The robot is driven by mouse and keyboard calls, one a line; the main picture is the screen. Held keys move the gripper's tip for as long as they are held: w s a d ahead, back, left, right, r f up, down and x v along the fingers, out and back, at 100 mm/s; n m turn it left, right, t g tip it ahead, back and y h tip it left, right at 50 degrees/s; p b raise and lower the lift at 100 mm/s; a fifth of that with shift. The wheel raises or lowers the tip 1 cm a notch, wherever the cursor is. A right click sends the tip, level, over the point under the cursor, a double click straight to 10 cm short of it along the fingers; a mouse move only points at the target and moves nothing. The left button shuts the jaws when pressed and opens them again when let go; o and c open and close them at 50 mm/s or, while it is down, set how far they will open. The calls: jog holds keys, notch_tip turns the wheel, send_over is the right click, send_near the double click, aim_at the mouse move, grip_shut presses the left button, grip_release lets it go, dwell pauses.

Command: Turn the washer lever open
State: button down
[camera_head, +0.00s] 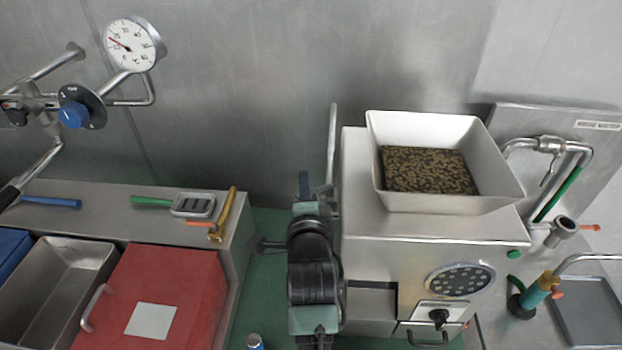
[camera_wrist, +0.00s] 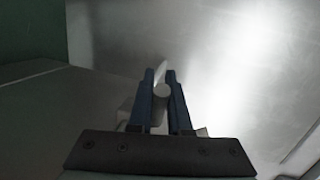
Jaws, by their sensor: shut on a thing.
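A slim upright metal lever (camera_head: 333,145) stands at the left side of the steel grinder housing (camera_head: 435,228); I take it to be the washer lever. My gripper (camera_head: 312,188) is at the lower part of this lever in the head view. In the wrist view, my gripper's two blue fingers (camera_wrist: 161,88) are shut on the lever (camera_wrist: 162,91), whose rounded grey metal shows between the fingertips. The lever's lower end and mounting are hidden behind my arm and gripper.
A white hopper with brown beans (camera_head: 378,155) sits on the housing. To the left, a counter (camera_head: 105,195) holds brushes, a red-lidded box (camera_head: 190,290) and a steel basin (camera_head: 50,290). Pipes and a gauge (camera_head: 133,44) are on the wall. A sink (camera_head: 590,310) is at right.

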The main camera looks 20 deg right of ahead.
jog(key=c, duration=0.8)
grip_release()
jog(key=shift+c, duration=0.2)
jog(key=b+v, duration=0.3)
jog(key=v, duration=1)
jog(key=shift+r, duration=0.15)
